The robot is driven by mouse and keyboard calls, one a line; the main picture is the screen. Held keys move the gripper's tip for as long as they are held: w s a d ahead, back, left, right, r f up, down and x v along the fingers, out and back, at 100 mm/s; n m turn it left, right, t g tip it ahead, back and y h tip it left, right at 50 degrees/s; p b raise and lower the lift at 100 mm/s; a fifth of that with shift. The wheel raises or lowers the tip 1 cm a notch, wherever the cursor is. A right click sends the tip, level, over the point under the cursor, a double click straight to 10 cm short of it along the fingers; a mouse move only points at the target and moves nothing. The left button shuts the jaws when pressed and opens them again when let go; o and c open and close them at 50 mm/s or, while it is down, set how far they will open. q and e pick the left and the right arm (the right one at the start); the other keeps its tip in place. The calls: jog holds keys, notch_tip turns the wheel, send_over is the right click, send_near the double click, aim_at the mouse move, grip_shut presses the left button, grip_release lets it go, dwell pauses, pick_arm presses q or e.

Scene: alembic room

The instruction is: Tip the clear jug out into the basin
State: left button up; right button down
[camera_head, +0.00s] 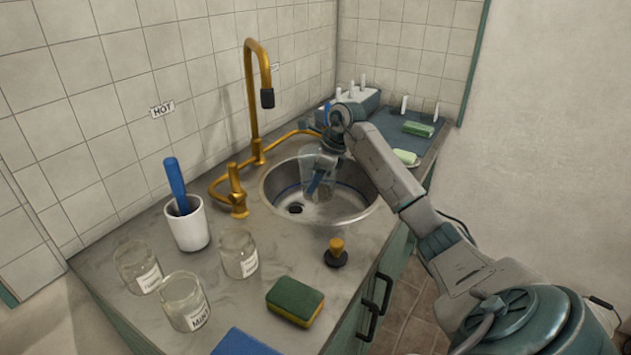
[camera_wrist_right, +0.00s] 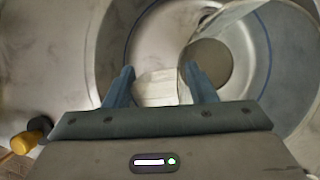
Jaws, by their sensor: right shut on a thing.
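The clear jug (camera_head: 314,170) is held above the round steel basin (camera_head: 358,212), within its rim as seen in the head view. My right gripper (camera_head: 318,184) reaches in from the right and is shut on the jug. In the right wrist view the blue fingers (camera_wrist_right: 160,80) close around a pale part, and the jug's see-through wall (camera_wrist_right: 232,50) shows beside them. The basin (camera_wrist_right: 112,50) lies behind it. How far the jug is tilted, and whether anything is in it, I cannot tell. My left gripper is out of view.
A gold tap (camera_head: 252,90) rises behind the basin. A white cup (camera_head: 189,229) with a blue-handled tool, labelled glass jars (camera_head: 240,254) and a green-yellow sponge (camera_head: 294,301) stand in front and left. A yellow-topped plug (camera_head: 336,252) sits near the basin's front rim.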

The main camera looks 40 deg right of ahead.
jog(key=shift+r, duration=0.3)
jog(key=shift+r+y+p, duration=0.15)
jog(key=shift+y+p, duration=0.15)
jog(key=shift+p, duration=0.45)
jog(key=shift+r+g+y+p, duration=0.15)
jog(key=shift+g+y+p, duration=0.55)
jog(key=shift+p, duration=0.55)
jog(key=shift+w+m+g+y+p, duration=0.1)
jog(key=shift+m+g+y+p, duration=0.3)
jog(key=shift+p, duration=0.2)
jog(key=shift+g+y, duration=0.4)
jog(key=shift+y, duration=0.1)
